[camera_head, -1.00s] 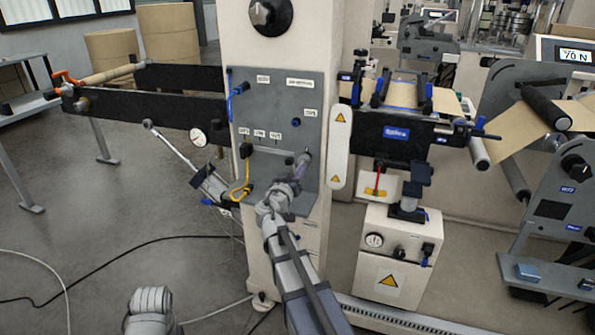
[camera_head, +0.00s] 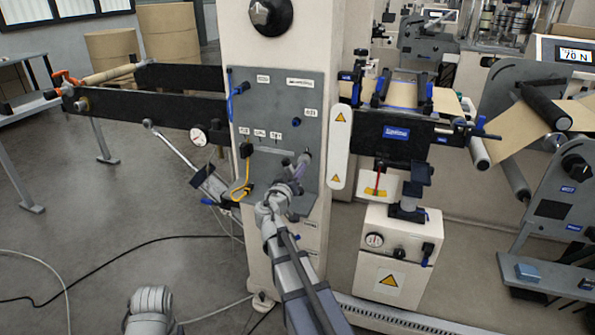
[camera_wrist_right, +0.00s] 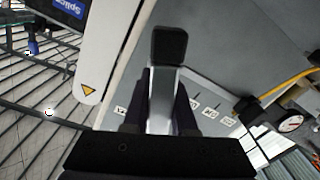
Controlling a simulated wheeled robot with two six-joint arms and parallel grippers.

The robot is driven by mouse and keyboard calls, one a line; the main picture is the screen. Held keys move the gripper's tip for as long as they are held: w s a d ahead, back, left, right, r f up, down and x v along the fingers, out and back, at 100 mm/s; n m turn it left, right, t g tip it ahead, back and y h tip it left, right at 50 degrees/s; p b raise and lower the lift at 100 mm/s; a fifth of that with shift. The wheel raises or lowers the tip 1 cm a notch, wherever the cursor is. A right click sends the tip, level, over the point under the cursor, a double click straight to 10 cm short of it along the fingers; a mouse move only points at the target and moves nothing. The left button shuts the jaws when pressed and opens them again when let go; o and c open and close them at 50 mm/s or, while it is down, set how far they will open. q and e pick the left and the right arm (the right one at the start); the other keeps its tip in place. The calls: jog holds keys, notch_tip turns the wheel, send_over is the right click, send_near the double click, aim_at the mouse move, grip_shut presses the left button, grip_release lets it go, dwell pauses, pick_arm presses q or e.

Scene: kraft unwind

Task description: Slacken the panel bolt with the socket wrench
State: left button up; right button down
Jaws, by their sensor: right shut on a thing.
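My right gripper (camera_head: 299,167) is at the lower right of the grey panel (camera_head: 270,103) on the cream column, above the panel's small ledge. In the right wrist view, the gripper's dark fingers (camera_wrist_right: 161,105) are shut around a grey bar with a black end, which looks like the socket wrench (camera_wrist_right: 169,46). The panel also shows behind it (camera_wrist_right: 205,82). A small blue knob (camera_head: 296,122) sits on the panel above the gripper. I cannot make out the panel bolt or whether the wrench is on it. My left gripper is out of view; only part of its arm shows at bottom left.
A yellow cable (camera_head: 241,183) hangs left of the gripper. A white guard strip with warning triangles (camera_head: 339,146) stands close on the right. A dial gauge (camera_head: 198,137) and black beam (camera_head: 150,110) lie left. The floor at left is mostly clear, with loose cables.

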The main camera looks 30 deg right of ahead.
jog(key=shift+v, duration=2.35)
